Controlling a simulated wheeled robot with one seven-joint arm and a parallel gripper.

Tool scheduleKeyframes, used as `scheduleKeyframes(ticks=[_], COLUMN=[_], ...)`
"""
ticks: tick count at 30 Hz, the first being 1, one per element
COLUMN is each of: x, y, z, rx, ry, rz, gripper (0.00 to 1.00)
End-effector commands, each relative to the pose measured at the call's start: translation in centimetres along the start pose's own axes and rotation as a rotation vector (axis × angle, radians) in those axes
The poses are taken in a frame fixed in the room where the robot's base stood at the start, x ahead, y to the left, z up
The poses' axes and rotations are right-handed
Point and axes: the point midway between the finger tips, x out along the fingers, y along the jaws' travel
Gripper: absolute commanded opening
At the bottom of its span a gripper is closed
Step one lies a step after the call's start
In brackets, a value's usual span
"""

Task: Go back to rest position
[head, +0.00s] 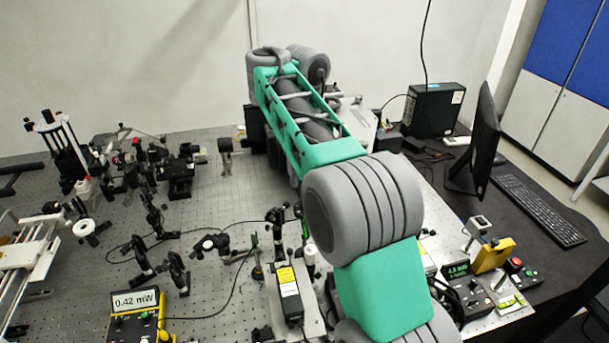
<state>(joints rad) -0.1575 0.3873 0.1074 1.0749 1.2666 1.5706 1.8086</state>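My green and grey arm reaches from the bottom of the head view up over the optical bench (215,255) to the back. Its far end bends down behind its own links near the back edge of the bench. My gripper cannot be made out; the arm seems to hide it. Whether it holds anything does not show.
Optical mounts (180,170) crowd the bench at left, and a yellow power meter (136,318) reading 0.42 mW stands at the front. A labelled box (288,295) stands beside the arm. At right are control boxes (465,290), a monitor (484,140), a keyboard (540,209) and a computer (433,108).

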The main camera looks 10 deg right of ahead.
Motion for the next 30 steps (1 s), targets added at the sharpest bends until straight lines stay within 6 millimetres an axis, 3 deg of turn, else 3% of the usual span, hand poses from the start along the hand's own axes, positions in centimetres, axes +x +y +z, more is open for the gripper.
scheduleKeyframes(ticks=[1,12,14,17,20,23,27,30], x=[-0.8,-0.7,-0.9,-1.6,-1.9,-0.8,2.9,5.9], y=[0.0,0.0,-0.5,-2.0,-3.8,-4.4,-2.1,0.7], z=[0.0,0.0,-0.6,-3.0,-6.6,-10.2,-14.6,-16.9], rx=[-0.001,0.000,-0.063,-0.350,-0.818,-1.356,-2.106,-2.517], ry=[0.001,0.001,0.002,0.013,0.034,0.061,0.079,0.076], rz=[0.000,0.000,-0.014,-0.072,-0.156,-0.243,-0.374,-0.472], gripper=[0.39,0.39,0.39,0.39,0.39,0.39,0.39,0.39])
